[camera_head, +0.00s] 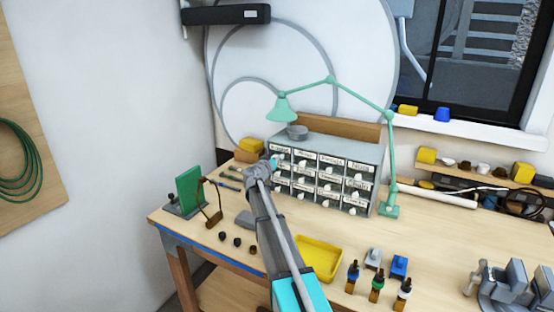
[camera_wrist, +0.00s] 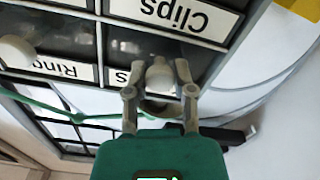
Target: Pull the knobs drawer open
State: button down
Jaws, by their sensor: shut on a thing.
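The grey drawer cabinet (camera_head: 369,153) stands on the workbench, with rows of small labelled drawers and pale round knobs. My gripper (camera_head: 272,162) is at the upper left drawer of its front. In the wrist view, which looks upside down, my gripper (camera_wrist: 156,80) has its fingers on both sides of a pale knob (camera_wrist: 160,73) and is shut on it. That drawer's label (camera_wrist: 122,76) is mostly hidden; only a final "s" shows. The drawer labelled Clips (camera_wrist: 175,15) is in the row beneath it. I cannot tell whether the held drawer stands out from the cabinet.
A green lamp (camera_head: 284,107) arches over the cabinet from its clamp at the right. A grey bowl (camera_head: 297,132) sits on top. A yellow tray (camera_head: 318,258) and small bottles (camera_head: 377,283) lie in front. A green panel (camera_head: 189,190) stands at the left.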

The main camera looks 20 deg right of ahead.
jog(key=v, duration=1)
jog(key=shift+c, duration=2.2)
grip_release()
jog(key=shift+s+a, duration=0.1)
jog(key=shift+a, duration=0.05)
jog(key=v, duration=1.1)
jog(key=shift+s+a, duration=0.2)
jog(key=shift+a, duration=0.05)
jog(key=shift+s+f, duration=0.1)
